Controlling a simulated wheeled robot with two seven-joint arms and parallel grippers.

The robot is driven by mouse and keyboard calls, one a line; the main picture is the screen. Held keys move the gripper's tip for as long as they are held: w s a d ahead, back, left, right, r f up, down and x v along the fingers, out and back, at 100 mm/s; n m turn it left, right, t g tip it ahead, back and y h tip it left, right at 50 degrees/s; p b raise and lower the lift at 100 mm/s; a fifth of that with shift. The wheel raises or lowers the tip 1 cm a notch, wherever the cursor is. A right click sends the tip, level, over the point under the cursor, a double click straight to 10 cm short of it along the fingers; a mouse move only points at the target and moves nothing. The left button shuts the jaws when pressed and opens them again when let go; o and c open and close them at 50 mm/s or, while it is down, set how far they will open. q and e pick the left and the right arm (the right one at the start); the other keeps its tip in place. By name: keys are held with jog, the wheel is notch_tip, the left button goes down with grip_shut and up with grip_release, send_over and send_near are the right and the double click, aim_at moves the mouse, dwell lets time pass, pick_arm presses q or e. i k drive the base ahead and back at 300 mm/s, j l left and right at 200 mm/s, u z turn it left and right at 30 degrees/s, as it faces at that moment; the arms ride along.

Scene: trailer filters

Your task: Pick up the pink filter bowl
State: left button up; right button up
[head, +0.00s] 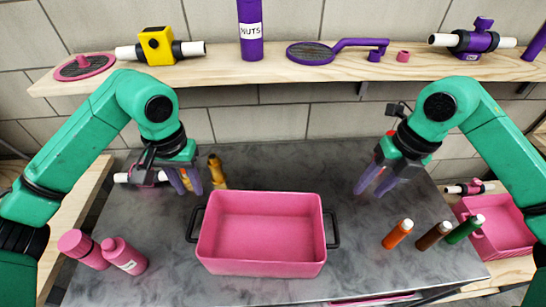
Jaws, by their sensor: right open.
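A pink cylinder with a wider end (78,245) lies tilted at the left front of the grey table and looks like the pink filter bowl. A smaller pink bottle (124,258) with a white label is right beside it. My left gripper (186,182) is open and empty, above the table's back left, behind and to the right of these two. A pink fitting with white pipe ends (146,178) is partly hidden behind my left gripper. My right gripper (374,182) is open and empty above the table's back right, far from the pink cylinder.
A pink tray (263,268) with black handles fills the table's middle. A yellow-brown object (217,170) is near my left gripper. A wooden shelf (220,73) with filter parts spans the back wall.

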aim_at(94, 258)
jog(key=k, duration=1.5)
